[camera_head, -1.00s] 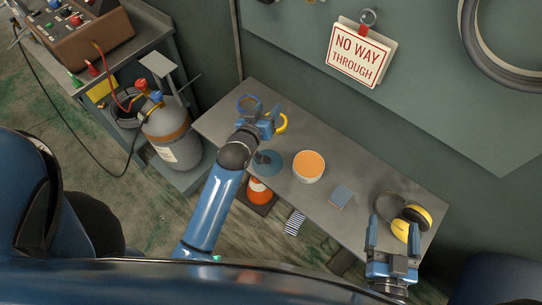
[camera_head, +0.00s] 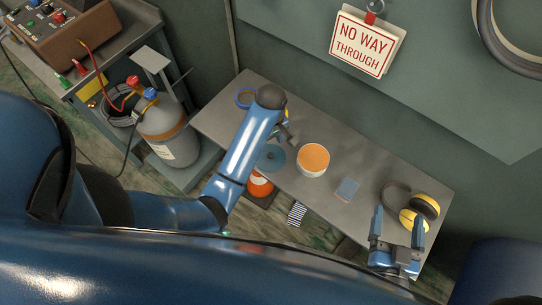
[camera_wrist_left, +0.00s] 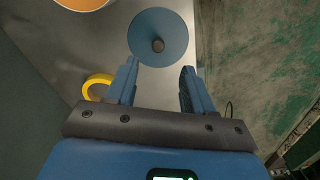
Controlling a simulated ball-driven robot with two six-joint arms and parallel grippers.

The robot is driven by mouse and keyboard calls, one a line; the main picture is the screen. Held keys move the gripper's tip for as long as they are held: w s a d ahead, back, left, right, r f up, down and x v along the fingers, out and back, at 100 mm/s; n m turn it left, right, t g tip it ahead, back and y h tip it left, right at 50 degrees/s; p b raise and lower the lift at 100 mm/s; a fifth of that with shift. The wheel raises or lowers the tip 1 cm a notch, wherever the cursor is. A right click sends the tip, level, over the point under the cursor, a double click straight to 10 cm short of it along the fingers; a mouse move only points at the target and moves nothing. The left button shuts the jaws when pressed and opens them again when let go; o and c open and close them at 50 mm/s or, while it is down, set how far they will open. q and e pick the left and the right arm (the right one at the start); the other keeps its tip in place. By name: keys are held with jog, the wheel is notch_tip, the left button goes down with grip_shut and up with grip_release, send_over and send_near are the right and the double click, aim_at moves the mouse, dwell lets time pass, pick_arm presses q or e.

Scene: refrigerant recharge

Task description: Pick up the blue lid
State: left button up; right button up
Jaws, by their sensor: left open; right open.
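The blue lid (camera_head: 270,158), a flat round disc, lies on the grey bench near its front edge. In the left wrist view the lid (camera_wrist_left: 158,22) shows its dark central knob (camera_wrist_left: 158,46), just beyond and between the fingertips. My left gripper (camera_wrist_left: 159,68) is open and empty, with its fingers pointing toward the lid. In the head view my left arm mostly hides that gripper (camera_head: 284,132), just above the lid in the picture. My right gripper (camera_head: 398,214) is open and empty at the bench's right end, near the yellow earmuffs (camera_head: 425,206).
A white tub with an orange top (camera_head: 313,158) stands right of the lid. A yellow ring (camera_wrist_left: 97,86) shows beside the left finger. A wall rises behind the bench (camera_head: 218,118).

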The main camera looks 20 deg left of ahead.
aim_at(270, 154)
pick_arm(q)
jog(key=shift+w+a+f+p, duration=0.1)
jog(key=shift+w+f+p, duration=0.1)
jog(key=shift+f, duration=2.25)
jog(key=shift+w+a+f+p, duration=0.1)
jog(key=shift+f+p, duration=0.05)
jog(key=shift+f, duration=2.25)
grip_shut()
